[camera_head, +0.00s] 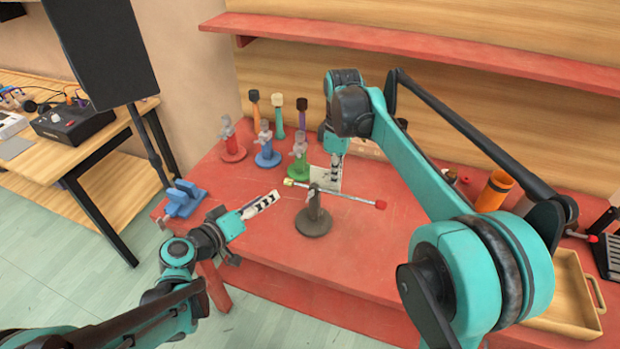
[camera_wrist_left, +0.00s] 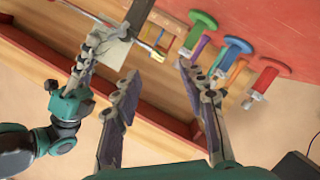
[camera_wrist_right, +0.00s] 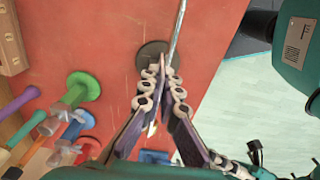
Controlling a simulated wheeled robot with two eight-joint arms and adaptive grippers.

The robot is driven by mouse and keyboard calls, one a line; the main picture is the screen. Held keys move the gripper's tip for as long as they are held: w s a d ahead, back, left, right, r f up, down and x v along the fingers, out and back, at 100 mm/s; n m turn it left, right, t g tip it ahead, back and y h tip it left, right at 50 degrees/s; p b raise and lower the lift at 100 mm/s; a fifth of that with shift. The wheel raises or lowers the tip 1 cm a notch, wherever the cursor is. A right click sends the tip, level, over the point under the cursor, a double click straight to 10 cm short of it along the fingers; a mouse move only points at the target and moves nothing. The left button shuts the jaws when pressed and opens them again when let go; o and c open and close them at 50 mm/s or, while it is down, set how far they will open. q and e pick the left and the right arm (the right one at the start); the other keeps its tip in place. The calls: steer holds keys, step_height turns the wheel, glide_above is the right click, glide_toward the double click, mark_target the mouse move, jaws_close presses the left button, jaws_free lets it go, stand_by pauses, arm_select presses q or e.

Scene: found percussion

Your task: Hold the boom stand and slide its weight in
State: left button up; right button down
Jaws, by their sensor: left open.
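The boom stand (camera_head: 316,212) stands upright on a round dark base on the red bench. Its thin boom (camera_head: 352,196) lies across the top, with a yellow end (camera_head: 289,182) at left and a red end (camera_head: 381,204) at right. My left gripper (camera_head: 272,199) is open and empty, left of the stand and apart from it. My right gripper (camera_head: 335,184) points down close behind the boom. In the right wrist view its fingertips (camera_wrist_right: 164,72) come close together over the boom and the dark base (camera_wrist_right: 153,52); whether they grip anything is unclear.
Red (camera_head: 233,150), blue (camera_head: 267,155) and green (camera_head: 298,168) clamp-like stands are behind at left. A blue vise-like block (camera_head: 183,198) is at the bench's left end. An orange cylinder (camera_head: 494,191) and a wooden tray (camera_head: 592,330) are at right. A red shelf (camera_head: 420,46) runs above.

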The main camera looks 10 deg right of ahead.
mark_target(290, 181)
arm_select(q)
steer(key=w+d+f+n+h, duration=0.1)
steer(key=w+d+n, duration=0.1)
steer(key=w, duration=0.1)
steer(key=w+d+n+h, duration=0.1)
steer(key=w+d+n, duration=0.1)
steer(key=n, duration=0.1)
steer(key=w+d+f+n+h, duration=0.1)
steer(key=w+d+n, duration=0.2)
steer(key=shift+w+d+f+h, duration=0.1)
steer(key=shift+w+f+h, duration=0.2)
steer(key=shift+w+f, duration=0.05)
stand_by(0.3)
jaws_close()
